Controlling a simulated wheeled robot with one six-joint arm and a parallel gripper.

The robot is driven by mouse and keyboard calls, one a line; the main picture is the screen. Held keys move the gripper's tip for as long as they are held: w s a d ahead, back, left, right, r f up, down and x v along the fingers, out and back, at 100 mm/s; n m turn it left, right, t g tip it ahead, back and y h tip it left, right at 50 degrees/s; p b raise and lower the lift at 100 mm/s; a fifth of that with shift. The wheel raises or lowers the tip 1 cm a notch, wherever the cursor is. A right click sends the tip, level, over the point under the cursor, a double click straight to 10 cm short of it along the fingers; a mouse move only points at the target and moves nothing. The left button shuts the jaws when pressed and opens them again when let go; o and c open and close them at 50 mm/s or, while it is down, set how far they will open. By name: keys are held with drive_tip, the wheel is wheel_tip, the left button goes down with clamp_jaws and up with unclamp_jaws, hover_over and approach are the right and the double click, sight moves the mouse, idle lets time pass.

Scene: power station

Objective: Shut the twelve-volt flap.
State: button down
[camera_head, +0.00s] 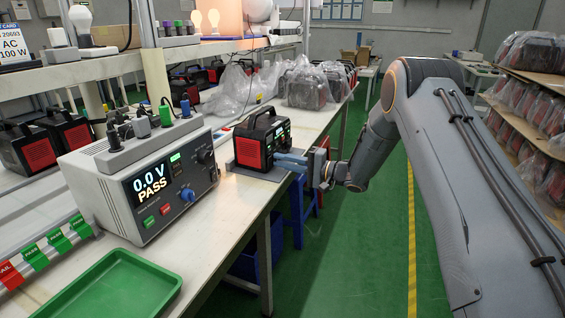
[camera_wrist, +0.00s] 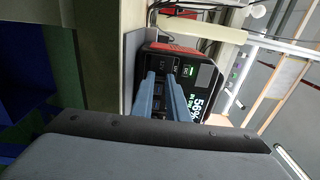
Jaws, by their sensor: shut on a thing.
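The power station (camera_head: 251,148), a black and red box with a top handle, stands on a grey plate on the bench in the head view. Its front panel, with a lit screen reading about 56% (camera_wrist: 201,103), shows in the wrist view. My gripper (camera_head: 279,158) reaches the panel from the right. In the wrist view its two blue-grey fingers (camera_wrist: 161,76) touch or nearly touch the panel, left of the screen, with a small dark part between them. That part seems to be the twelve-volt flap, but the fingers hide most of it, and its angle cannot be told.
A white tester (camera_head: 145,185) reading 0.0 V PASS stands left of the power station. A green tray (camera_head: 115,287) lies at the bench front. Bagged units (camera_head: 305,88) stand farther back. The green floor right of the bench is clear.

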drive_tip(key=c, duration=1.7)
unclamp_jaws()
drive_tip(key=shift+v, duration=3.95)
drive_tip(key=shift+w, duration=0.1)
